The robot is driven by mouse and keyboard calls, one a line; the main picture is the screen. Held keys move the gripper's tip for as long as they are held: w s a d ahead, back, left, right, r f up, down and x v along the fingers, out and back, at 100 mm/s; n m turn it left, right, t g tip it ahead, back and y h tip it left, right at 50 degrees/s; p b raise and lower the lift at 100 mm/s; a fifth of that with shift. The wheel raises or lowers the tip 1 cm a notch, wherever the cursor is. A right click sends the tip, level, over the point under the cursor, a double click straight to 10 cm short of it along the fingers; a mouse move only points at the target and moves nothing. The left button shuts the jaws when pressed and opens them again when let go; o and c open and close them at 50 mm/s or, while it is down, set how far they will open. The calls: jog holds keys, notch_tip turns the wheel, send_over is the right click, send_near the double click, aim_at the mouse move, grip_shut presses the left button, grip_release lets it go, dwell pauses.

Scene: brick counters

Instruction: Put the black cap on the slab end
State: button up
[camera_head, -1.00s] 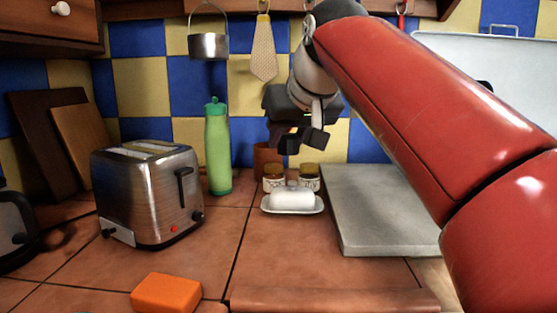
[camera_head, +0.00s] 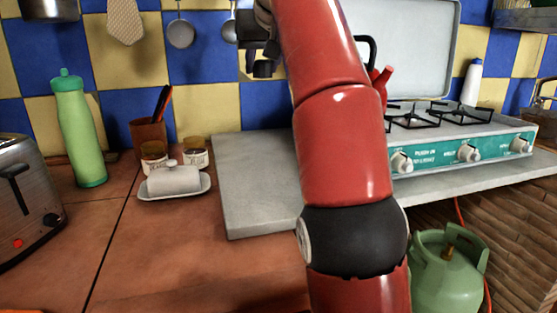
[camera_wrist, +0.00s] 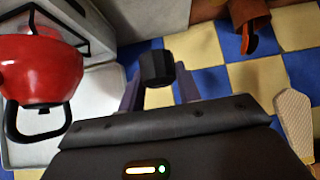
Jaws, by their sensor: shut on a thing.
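The black cap (camera_wrist: 157,66) sits between the two fingertips of my gripper (camera_wrist: 158,85) in the wrist view. In the head view the cap (camera_head: 263,69) shows as a small dark piece below my gripper (camera_head: 262,52), high in front of the tiled wall. My gripper is shut on it and holds it well above the counter. The grey slab (camera_head: 250,190) lies flat on the counter below. Its left part is bare, and my red arm hides part of its right side.
A white butter dish (camera_head: 172,181), two small jars (camera_head: 195,152) and a green bottle (camera_head: 78,130) stand left of the slab. A stove (camera_head: 455,150) with a red kettle (camera_wrist: 40,70) is at the right. Utensils hang on the wall.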

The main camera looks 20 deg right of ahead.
jog(key=shift+w+d+f, duration=0.1)
jog(key=shift+w+d, duration=0.15)
jog(key=shift+d, duration=0.25)
jog(key=shift+d+f+b, duration=0.1)
jog(key=shift+f+b, duration=0.2)
jog(key=shift+f, duration=0.05)
notch_tip(320, 180, down, 15)
jog(key=b, duration=0.9)
jog(key=shift+r, duration=0.15)
jog(key=shift+f+b, duration=1.1)
jog(key=shift+f, duration=1.1)
jog(key=shift+f, duration=0.2)
jog(key=o, duration=1)
